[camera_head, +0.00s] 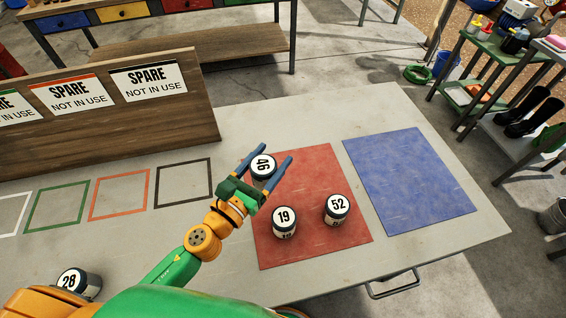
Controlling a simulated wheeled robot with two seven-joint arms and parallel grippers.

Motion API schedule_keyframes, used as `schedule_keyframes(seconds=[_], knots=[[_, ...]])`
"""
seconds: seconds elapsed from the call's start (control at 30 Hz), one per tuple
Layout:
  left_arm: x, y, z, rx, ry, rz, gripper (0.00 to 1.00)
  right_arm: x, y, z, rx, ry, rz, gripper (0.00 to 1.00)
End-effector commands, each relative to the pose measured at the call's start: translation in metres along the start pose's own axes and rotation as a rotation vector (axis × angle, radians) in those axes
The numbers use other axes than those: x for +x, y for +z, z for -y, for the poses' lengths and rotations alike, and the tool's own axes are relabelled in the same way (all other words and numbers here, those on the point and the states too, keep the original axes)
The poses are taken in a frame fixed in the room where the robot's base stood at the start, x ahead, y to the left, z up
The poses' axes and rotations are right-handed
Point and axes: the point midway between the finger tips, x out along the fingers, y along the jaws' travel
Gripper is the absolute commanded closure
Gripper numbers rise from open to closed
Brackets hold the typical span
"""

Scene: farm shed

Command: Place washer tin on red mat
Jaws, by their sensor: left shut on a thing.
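My left gripper (269,156) is shut on a white tin with a dark rim marked 46 (263,166). It holds this tin over the back left part of the red mat (314,165); I cannot tell if the tin touches the mat. Tin 19 (284,221) and tin 52 (337,208) stand upright on the mat's front half. Another tin, 28 (78,283), stands at the lower left, partly hidden by my arm. The small print on the tins is too small to read, so I cannot tell which holds washers. My right gripper is not in view.
A blue mat (410,180) lies bare on the table right of the red one. Empty coloured outlines (120,193) lie on the left, before a wooden board (110,125) with "SPARE NOT IN USE" signs. A metal handle (394,289) is on the table's front edge.

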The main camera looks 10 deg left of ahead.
Motion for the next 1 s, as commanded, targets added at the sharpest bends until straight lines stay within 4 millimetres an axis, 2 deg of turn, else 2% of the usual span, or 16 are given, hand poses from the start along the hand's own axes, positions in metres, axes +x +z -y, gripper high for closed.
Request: schedule_keyframes(seconds=[0.07, 0.1, 0.2, 0.33, 0.4, 0.5, 0.77, 0.93, 0.97, 1.0], knots=[[0.025, -0.013, -0.013, 0.000, 0.004, 0.006, 0.91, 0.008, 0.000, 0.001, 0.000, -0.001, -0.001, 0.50], [0.033, -0.030, -0.017, -0.003, 0.004, 0.004, 0.91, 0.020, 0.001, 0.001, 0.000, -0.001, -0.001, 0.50], [0.050, -0.054, -0.025, -0.004, 0.003, 0.004, 0.91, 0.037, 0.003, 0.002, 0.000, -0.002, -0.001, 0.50], [0.062, -0.067, -0.031, -0.003, 0.002, 0.002, 0.91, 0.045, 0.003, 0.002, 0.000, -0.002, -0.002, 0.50], [0.070, -0.080, -0.035, -0.005, 0.002, 0.003, 0.91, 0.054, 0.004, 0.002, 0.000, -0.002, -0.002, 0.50], [0.068, -0.099, -0.034, -0.006, 0.003, 0.000, 0.91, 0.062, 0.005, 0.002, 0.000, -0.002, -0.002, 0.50], [0.068, -0.101, -0.034, -0.001, 0.000, 0.002, 0.91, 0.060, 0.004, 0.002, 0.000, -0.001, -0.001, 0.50], [0.068, -0.106, -0.034, 0.000, 0.001, 0.001, 0.91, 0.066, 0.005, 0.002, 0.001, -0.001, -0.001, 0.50], [0.068, -0.105, -0.034, 0.000, 0.001, 0.001, 0.23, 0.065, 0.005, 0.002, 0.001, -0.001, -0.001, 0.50], [0.068, -0.105, -0.034, 0.000, 0.001, 0.001, 0.12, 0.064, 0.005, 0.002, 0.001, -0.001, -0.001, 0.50]])
